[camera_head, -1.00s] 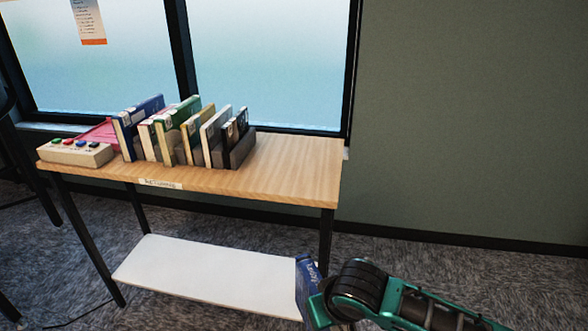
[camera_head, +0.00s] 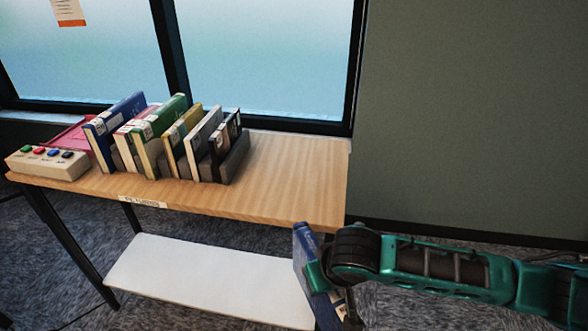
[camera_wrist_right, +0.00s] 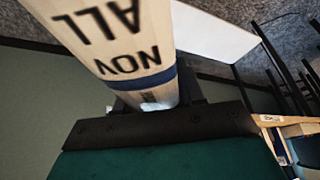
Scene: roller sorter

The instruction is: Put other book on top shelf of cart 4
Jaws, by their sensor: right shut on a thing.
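My right gripper (camera_head: 322,287) is shut on a blue book (camera_head: 308,262) beside the right end of the table, lower than its top. In the right wrist view the held book (camera_wrist_right: 120,40) shows a pale spine with large dark letters and a blue band. Its lower end sits in the dark jaws (camera_wrist_right: 155,105). The fingertips are partly hidden by the book and arm in the head view. My left gripper is not in view. No cart can be made out in these frames.
A wooden table (camera_head: 290,185) bears several upright books (camera_head: 165,140) in a dark rack, and a button box (camera_head: 48,163) at its left. Its right part is clear. A white lower shelf (camera_head: 210,275) is empty. A window and a green wall stand behind.

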